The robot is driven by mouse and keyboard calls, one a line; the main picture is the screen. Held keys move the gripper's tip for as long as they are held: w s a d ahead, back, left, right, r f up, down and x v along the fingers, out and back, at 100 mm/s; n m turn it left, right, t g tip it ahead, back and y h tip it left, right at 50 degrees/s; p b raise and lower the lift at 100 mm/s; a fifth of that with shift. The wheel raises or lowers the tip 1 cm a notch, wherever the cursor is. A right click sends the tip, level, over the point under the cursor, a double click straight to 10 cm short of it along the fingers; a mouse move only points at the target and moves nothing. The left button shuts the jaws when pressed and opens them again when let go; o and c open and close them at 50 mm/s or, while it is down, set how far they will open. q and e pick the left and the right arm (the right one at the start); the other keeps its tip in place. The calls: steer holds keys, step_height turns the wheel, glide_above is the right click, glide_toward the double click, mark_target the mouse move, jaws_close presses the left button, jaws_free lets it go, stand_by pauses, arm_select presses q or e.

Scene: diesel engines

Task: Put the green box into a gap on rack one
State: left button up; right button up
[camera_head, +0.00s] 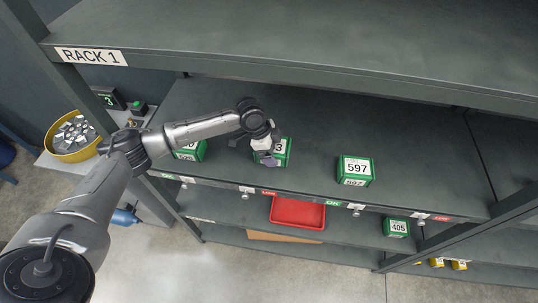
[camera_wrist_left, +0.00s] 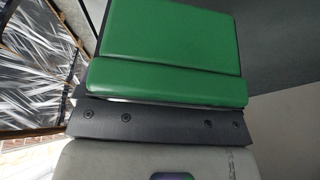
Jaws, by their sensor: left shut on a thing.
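Rack one (camera_head: 340,112) carries a "RACK 1" sign on its upper beam. My left gripper (camera_head: 266,152) is over the middle shelf, shut on a green box (camera_head: 283,146) whose white label ends in 3. The box is at the shelf, between two other green boxes; I cannot tell whether it rests on the surface. In the left wrist view, the green box (camera_wrist_left: 170,45) fills the upper middle, close against the gripper. The gripper's fingertips are mostly hidden there. My right gripper is not in view.
A green box labelled 597 (camera_head: 355,170) stands to the right, and another green box (camera_head: 190,151) to the left, partly behind my arm. Below are a red tray (camera_head: 298,212) and a green box labelled 405 (camera_head: 396,227). A yellow bowl (camera_head: 72,151) of parts stands at left.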

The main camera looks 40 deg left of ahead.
arm_select(q)
steer(key=shift+s+a+f, duration=0.3)
steer(key=shift+s+a, duration=0.05)
steer(key=shift+a, duration=0.1)
steer(key=shift+f+p, duration=0.6)
steer(key=shift+f, duration=1.4)
steer(key=shift+f, duration=0.2)
steer(key=o, duration=1)
steer(key=shift+o, duration=0.2)
steer(key=shift+r, duration=0.1)
